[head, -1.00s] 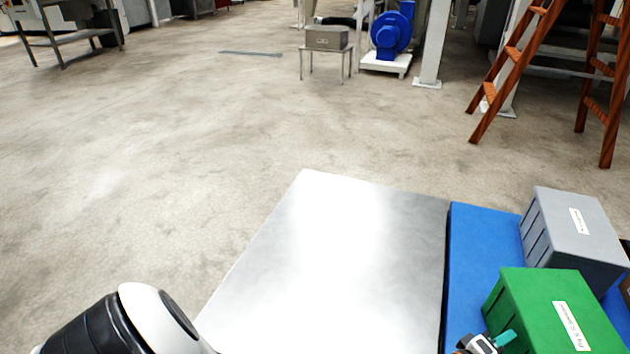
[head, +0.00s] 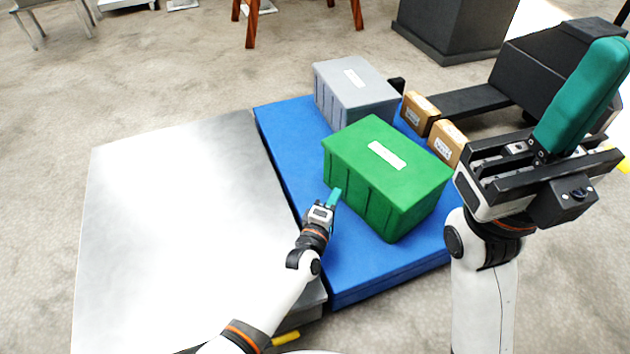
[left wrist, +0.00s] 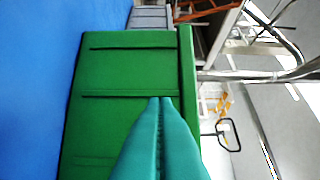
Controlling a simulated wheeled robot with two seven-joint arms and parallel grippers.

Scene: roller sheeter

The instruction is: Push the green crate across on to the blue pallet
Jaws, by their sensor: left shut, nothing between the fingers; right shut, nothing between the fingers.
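The green crate (head: 388,172), with a white label on its lid, sits on the blue pallet (head: 285,150). My left gripper (head: 335,197) is shut and empty at the crate's left side. In the left wrist view its teal fingertips (left wrist: 160,105) lie in front of the crate's ribbed green wall (left wrist: 125,70); whether they touch it I cannot tell. The blue pallet also fills the left of that view (left wrist: 40,80). My right gripper (head: 585,100) is raised at the right, close to the camera, shut and empty.
A grey crate (head: 352,95) stands on the pallet behind the green one. Two small brown boxes (head: 420,112) (head: 447,140) are just right of the green crate. A bare metal table (head: 180,220) adjoins the pallet's left edge. A dark block (head: 450,30) stands behind on the floor.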

